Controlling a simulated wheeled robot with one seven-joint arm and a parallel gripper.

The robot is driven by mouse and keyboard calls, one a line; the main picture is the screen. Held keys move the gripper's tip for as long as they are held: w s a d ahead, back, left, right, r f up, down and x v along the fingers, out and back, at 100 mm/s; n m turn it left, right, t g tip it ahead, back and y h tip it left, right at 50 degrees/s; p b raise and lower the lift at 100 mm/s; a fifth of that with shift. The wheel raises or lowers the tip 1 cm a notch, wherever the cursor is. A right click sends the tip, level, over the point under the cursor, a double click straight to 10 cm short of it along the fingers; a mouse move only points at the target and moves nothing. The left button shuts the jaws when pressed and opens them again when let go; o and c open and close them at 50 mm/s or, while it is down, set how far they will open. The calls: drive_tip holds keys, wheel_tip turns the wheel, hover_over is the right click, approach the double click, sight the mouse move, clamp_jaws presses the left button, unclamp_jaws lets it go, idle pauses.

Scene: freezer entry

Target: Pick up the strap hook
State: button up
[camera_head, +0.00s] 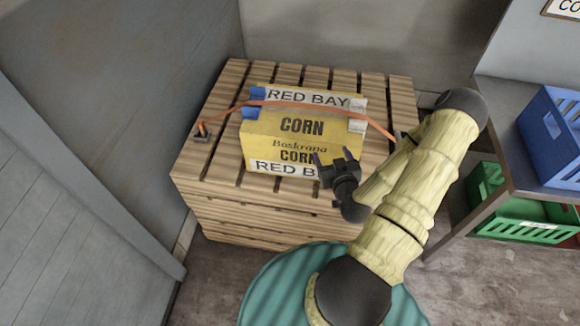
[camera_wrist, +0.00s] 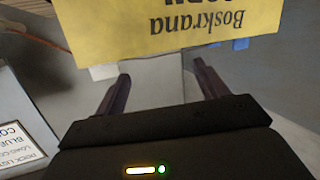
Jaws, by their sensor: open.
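An orange strap (camera_head: 290,103) runs over a yellow corn box (camera_head: 270,143) on a slatted wooden crate. At the strap's left end a small dark hook (camera_head: 202,132) rests on the crate top, left of the box. My gripper (camera_head: 335,163) is open and empty at the box's lower right front, away from the left hook. In the wrist view my open gripper (camera_wrist: 160,88) faces the yellow box (camera_wrist: 190,25), and an orange strip shows at the upper left.
The wooden crate (camera_head: 215,190) stands against grey walls. At right, a metal shelf (camera_head: 520,165) holds a blue crate (camera_head: 545,135), with a green crate (camera_head: 490,185) below it. The crate top left of the box is clear apart from the strap end.

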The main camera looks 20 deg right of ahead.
drive_tip(key=w+a+r+n+g+y, duration=0.15)
drive_tip(key=a+n+g+y, duration=0.25)
drive_tip(key=a+g, duration=0.4)
drive_tip(key=s+a+r+m+g, duration=0.2)
drive_tip(key=s+a+r+g, duration=0.2)
drive_tip(key=s+a+r, duration=0.6)
wheel_tip(320, 180, up, 4)
drive_tip(key=shift+s+a+f+m+h, duration=0.15)
drive_tip(key=shift+s+m+h, duration=0.15)
drive_tip(key=shift+s+h, duration=0.15)
drive_tip(key=shift+c, duration=0.2)
